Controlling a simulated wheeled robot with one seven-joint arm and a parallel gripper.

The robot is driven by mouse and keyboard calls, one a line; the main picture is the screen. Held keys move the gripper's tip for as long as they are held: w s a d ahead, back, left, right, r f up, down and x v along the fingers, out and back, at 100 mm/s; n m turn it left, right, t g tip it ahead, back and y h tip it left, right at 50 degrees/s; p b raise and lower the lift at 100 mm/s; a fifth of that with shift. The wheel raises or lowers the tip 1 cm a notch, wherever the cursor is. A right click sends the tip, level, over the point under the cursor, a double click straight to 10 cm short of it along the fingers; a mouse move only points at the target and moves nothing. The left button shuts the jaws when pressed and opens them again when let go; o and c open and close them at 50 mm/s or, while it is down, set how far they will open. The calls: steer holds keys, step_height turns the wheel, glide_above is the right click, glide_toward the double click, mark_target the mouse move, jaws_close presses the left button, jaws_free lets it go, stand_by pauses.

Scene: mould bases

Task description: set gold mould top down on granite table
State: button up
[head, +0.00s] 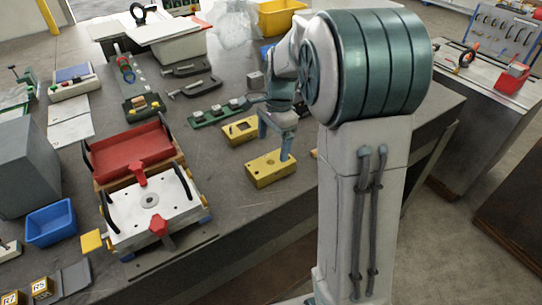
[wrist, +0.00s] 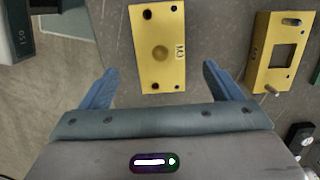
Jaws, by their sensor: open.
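Two gold mould blocks lie on the dark grey granite table (head: 225,205). The nearer block (head: 268,172) is flat, with corner holes and a round mark in its middle; the wrist view shows it (wrist: 160,25) ahead, between my fingers. The other gold block (head: 240,131) has a square opening and pins; it is at the right in the wrist view (wrist: 262,75). My gripper (head: 275,142) is open and empty, pointing down just above the nearer block. In the wrist view my gripper (wrist: 157,70) has its fingers spread wider than that block.
A green strip with metal pieces (head: 220,112) and black clamps (head: 190,82) lie behind the blocks. A red tray (head: 130,152) and a white plate fixture (head: 150,203) stand to the left. The table's front edge is close to the nearer block.

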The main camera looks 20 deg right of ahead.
steer(key=s+r+n+t, duration=0.2)
steer(key=s+r+n, duration=0.5)
steer(key=s, duration=0.5)
steer(key=s+a+f+n+t+h, duration=0.1)
steer(key=s+f+n, duration=0.2)
steer(key=s+n, duration=0.4)
steer(key=shift+s, duration=1.25)
